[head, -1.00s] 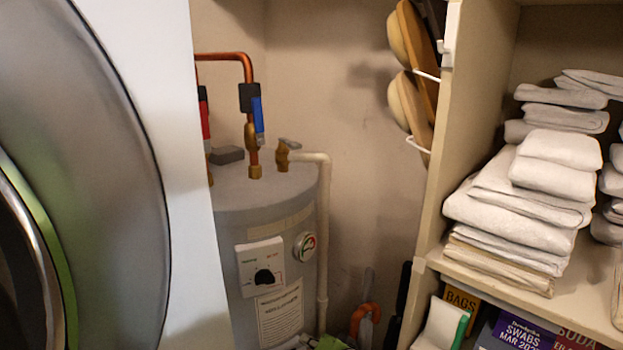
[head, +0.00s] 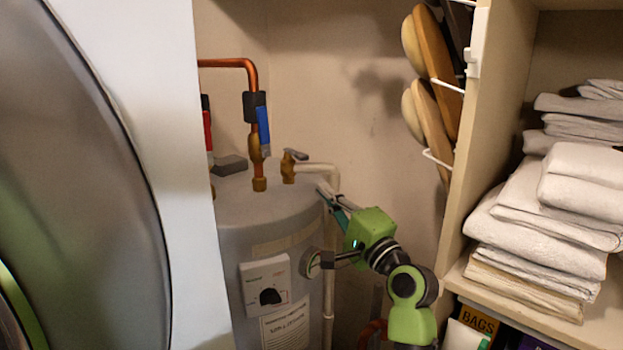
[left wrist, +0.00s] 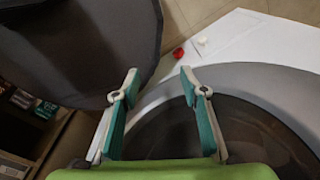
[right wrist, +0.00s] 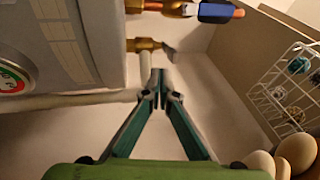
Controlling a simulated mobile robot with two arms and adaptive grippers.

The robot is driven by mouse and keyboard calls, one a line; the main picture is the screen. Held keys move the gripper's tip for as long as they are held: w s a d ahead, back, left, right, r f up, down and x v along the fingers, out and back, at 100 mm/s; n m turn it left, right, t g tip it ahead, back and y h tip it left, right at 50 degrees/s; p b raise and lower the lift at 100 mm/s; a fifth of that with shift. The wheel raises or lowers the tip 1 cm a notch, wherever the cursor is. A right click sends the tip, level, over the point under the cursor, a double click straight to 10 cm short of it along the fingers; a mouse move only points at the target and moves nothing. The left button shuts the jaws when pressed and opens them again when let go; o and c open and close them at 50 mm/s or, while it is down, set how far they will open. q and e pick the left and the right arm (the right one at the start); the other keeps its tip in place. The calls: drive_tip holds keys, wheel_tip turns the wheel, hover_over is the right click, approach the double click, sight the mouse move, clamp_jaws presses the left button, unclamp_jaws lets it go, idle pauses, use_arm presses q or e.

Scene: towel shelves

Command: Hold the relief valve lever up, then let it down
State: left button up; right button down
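The relief valve (head: 288,170) is a brass fitting on top of the grey water heater (head: 262,212), with a small grey lever (head: 296,154) at its top. The valve also shows in the right wrist view (right wrist: 146,44), beyond my fingertips. My right gripper (head: 325,192) is beside the heater's upper right edge, below and right of the valve, apart from the lever. Its fingertips meet in the right wrist view (right wrist: 161,88), with nothing seen between them. My left gripper (left wrist: 160,74) is open and empty, away from the heater near a round dark door.
A white discharge pipe (head: 318,168) runs from the valve and down the heater's side. A copper pipe with a blue-handled valve (head: 263,125) stands left of it. A shelf with towels (head: 545,220) is at right; a white appliance (head: 165,120) blocks the left.

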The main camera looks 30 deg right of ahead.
sight(302, 155)
drive_tip(key=shift+p+x, duration=0.45)
drive_tip(key=shift+x, duration=4.25)
drive_tip(key=shift+r, duration=0.1)
drive_tip(key=shift+w+a+r+p, duration=0.1)
drive_tip(key=shift+w+r+p, duration=0.1)
drive_tip(key=shift+r+p, duration=0.6)
drive_tip(key=shift+w+d+r+p, duration=0.1)
drive_tip(key=shift+w+r+p, duration=0.15)
drive_tip(key=shift+r+p, duration=0.55)
drive_tip(key=shift+w+a+r+p, duration=0.1)
drive_tip(key=shift+w+r+p, duration=0.1)
drive_tip(key=shift+r+p, duration=0.6)
